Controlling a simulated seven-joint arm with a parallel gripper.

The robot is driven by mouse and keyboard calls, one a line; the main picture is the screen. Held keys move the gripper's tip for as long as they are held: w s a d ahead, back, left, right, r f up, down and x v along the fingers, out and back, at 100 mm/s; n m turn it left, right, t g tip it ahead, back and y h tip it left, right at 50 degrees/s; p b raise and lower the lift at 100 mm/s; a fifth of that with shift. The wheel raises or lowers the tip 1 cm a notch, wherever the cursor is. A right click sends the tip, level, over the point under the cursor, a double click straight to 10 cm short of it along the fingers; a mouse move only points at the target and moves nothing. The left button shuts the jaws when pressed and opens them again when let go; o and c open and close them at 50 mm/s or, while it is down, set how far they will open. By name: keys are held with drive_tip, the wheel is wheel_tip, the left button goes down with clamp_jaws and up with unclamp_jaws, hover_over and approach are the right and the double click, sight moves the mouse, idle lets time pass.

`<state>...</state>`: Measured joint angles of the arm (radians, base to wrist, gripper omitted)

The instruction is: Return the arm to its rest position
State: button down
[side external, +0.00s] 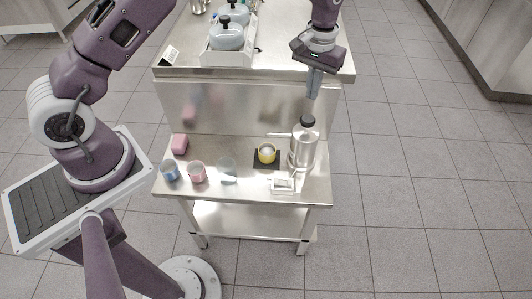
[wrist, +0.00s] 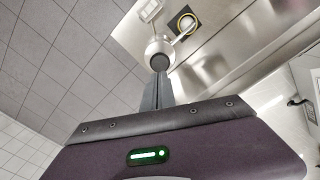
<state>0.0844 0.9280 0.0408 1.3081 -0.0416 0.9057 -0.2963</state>
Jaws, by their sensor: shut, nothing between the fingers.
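My gripper (side external: 312,84) is shut and empty. The fingers look apart from the pot's knob, though the exact gap is hard to tell.
Blue-grey lidded jars (side external: 226,34) stand on the raised shelf behind. Tiled floor is free at right.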

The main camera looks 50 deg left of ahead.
drive_tip(key=s+a+r+m+t, duration=0.1)
drive_tip(key=s+r, duration=0.5)
drive_tip(key=r, duration=0.4)
drive_tip(key=s+a+r+t, duration=0.1)
drive_tip(key=s+r+t, duration=0.1)
drive_tip(key=s+r, duration=0.7)
drive_tip(key=s+a+r+m+t, duration=0.1)
drive_tip(key=s+r+m+t, duration=0.1)
drive_tip(key=s, duration=1.7)
drive_tip(key=shift+s+r+t, duration=0.25)
drive_tip(key=shift+r+t, duration=0.05)
drive_tip(key=shift+r, duration=0.4)
